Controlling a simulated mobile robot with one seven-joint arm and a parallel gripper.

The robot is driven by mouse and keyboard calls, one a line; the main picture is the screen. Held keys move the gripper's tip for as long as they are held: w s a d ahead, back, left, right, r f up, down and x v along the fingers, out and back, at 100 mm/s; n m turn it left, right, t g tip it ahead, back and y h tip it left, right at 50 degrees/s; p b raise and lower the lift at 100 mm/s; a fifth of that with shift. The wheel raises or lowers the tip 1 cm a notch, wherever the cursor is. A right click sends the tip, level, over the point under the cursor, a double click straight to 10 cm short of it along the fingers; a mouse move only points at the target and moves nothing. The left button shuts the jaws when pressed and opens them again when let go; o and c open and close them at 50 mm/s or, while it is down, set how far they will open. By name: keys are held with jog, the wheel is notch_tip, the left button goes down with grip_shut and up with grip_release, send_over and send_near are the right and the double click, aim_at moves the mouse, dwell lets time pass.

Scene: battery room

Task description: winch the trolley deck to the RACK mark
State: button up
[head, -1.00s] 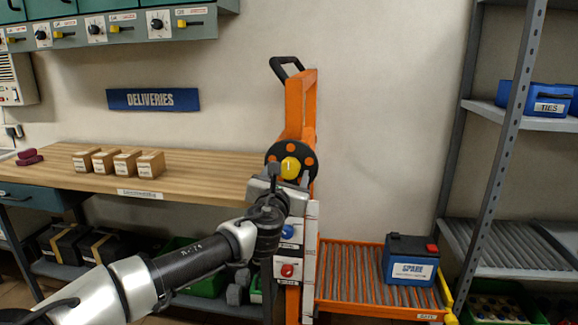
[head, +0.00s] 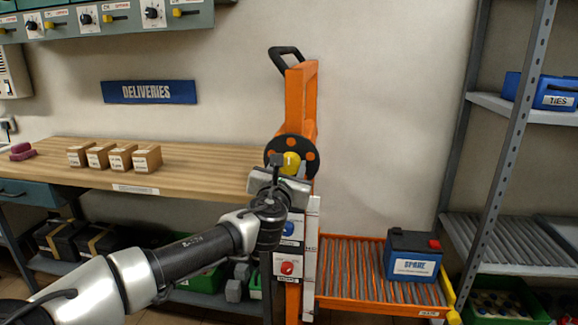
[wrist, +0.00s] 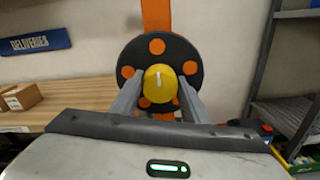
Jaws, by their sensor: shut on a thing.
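The orange trolley mast (head: 302,100) stands in the middle, with a black winch disc (head: 306,148) dotted with orange. A yellow knob (head: 291,163) sits on the disc; it also shows in the wrist view (wrist: 160,88). My gripper (wrist: 161,92) is shut on the yellow knob, one finger on each side of it. The deck (head: 345,272) is an orange-framed roller bed low on the right of the mast. A blue battery labelled SPARE (head: 412,258) rests on it. Blue (head: 289,230) and red (head: 287,268) controls sit below the disc. I cannot make out a RACK mark.
A grey rack (head: 500,170) with roller shelves stands at right, with a blue TIES bin (head: 556,92) on it. A wooden bench (head: 200,165) with several small boxes (head: 108,157) is at left. A DELIVERIES sign (head: 150,92) hangs on the wall.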

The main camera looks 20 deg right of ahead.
jog(key=shift+m, duration=0.3)
